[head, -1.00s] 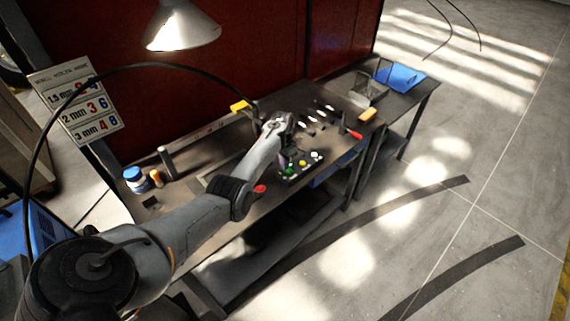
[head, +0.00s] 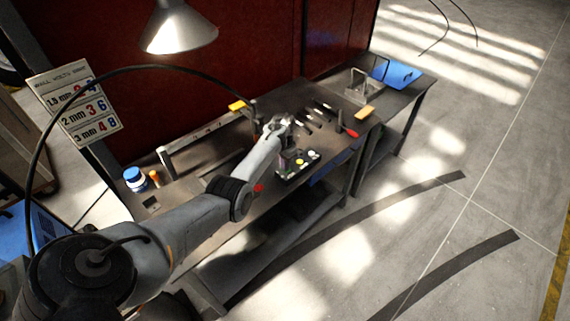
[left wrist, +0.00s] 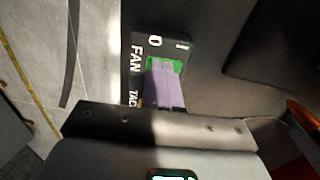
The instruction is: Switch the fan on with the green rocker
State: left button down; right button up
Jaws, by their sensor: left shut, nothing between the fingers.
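The black control box (head: 306,158) with coloured buttons lies near the front edge of the workbench. In the left wrist view its panel (left wrist: 183,45) shows the labels "FAN" and "0" beside the green rocker (left wrist: 176,64). My left gripper (left wrist: 163,68) is shut and empty. Its fingertips lie over the rocker and hide part of it. I cannot tell whether they touch it. In the head view my left gripper (head: 283,158) is at the left end of the box. My right gripper is not in view.
Dark-handled tools (head: 314,122) and a red-handled tool (head: 350,132) lie behind and right of the box. A blue-lidded jar (head: 136,180) stands at the bench's left end. A lamp (head: 178,28) hangs above. A side table (head: 405,95) holds a blue item.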

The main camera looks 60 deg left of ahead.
pick_arm(q)
jog(key=shift+r, duration=0.15)
notch_tip(320, 180, up, 5)
jog(key=p, duration=0.5)
jog(key=shift+a, duration=0.15)
notch_tip(320, 180, up, 9)
jog(key=shift+a+f, duration=0.2)
jog(key=shift+a, duration=0.25)
jog(key=shift+s+f, duration=0.1)
jog(key=shift+s, duration=0.05)
